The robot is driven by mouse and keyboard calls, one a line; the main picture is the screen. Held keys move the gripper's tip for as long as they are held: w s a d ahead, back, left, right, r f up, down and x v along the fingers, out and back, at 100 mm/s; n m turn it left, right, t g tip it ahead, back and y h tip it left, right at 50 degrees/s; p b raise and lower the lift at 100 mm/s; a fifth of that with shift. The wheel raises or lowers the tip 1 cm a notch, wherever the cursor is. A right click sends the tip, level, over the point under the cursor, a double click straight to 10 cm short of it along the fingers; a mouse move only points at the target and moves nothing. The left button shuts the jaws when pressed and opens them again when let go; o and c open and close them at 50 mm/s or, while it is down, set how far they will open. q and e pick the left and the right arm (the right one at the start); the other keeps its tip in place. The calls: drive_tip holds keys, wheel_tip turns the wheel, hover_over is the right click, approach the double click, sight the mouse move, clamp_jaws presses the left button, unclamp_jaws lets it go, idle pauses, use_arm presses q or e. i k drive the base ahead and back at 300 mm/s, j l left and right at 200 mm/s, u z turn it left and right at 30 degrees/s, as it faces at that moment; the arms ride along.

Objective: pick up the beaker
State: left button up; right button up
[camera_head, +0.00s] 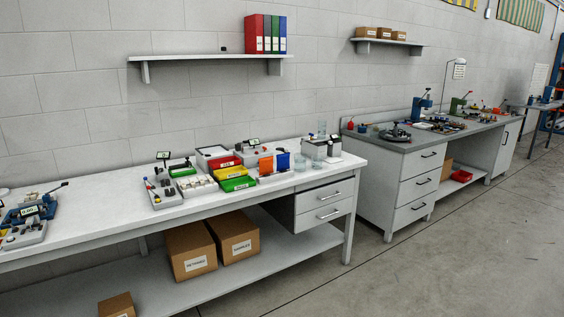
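Small clear glass vessels stand at the right end of the white workbench (90,214). One beaker-like vessel (300,163) is next to the blue bin, and another (317,162) is just right of it near the front edge. A taller clear vessel (322,129) is farther back by a grey-white device. They are small and see-through, so I cannot tell for sure which is the beaker or whether they hold anything. Neither of my grippers is in view.
Drawers (324,205) sit below. A grey workbench (410,141) stands to the right. The concrete floor in front is clear.

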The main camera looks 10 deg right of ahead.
sight(316, 160)
drive_tip(key=i+l+u, duration=0.15)
drive_tip(key=i+l, duration=0.15)
drive_tip(key=i+l+u, duration=0.1)
drive_tip(key=i+l, duration=0.2)
drive_tip(key=i+l+u, duration=0.15)
drive_tip(key=i+l, duration=0.15)
drive_tip(key=l, duration=0.15)
drive_tip(key=i+l+u, duration=0.25)
drive_tip(key=i+l, duration=0.2)
drive_tip(key=l, duration=0.35)
